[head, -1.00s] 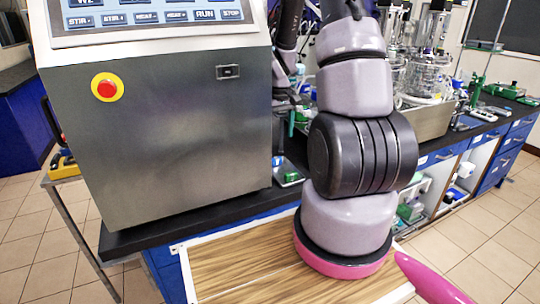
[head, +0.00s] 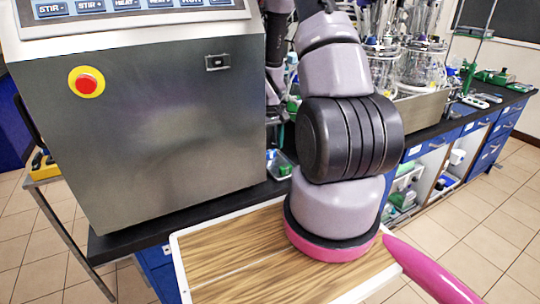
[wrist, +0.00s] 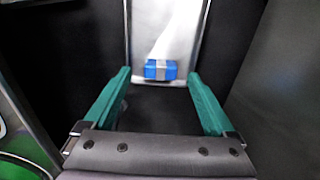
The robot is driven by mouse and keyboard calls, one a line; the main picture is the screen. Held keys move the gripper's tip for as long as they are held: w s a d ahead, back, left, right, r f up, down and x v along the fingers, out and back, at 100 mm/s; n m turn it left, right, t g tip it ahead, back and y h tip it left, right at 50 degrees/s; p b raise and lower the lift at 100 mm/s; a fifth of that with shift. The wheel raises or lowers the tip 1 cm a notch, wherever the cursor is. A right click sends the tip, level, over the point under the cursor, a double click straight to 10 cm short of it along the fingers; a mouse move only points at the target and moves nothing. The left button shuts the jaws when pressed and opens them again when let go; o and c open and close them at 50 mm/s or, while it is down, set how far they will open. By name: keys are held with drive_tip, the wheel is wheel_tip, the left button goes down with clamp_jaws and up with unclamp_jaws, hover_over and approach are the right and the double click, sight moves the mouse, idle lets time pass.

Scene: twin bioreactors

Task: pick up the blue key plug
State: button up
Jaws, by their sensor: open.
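The blue key plug (wrist: 152,70) shows in the wrist view as a small blue block with a grey band across its middle. It lies at the near end of a bright metal strip (wrist: 163,30). My gripper (wrist: 161,74) is open, with one green finger on each side of the view. The plug appears between the fingertips in the picture, a little left of centre. I cannot tell how far beyond the tips it is. In the head view my arm hides the gripper's surroundings, and I cannot make out the plug there.
A steel control cabinet (head: 150,130) with a red button (head: 86,82) stands on the black bench at left. Glass vessels (head: 420,65) stand at the back right. Dark walls (wrist: 255,75) flank my gripper. Tiled floor (head: 470,235) is clear at right.

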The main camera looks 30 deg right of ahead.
drive_tip(key=shift+f, duration=0.75)
drive_tip(key=shift+r, duration=0.1)
clamp_jaws()
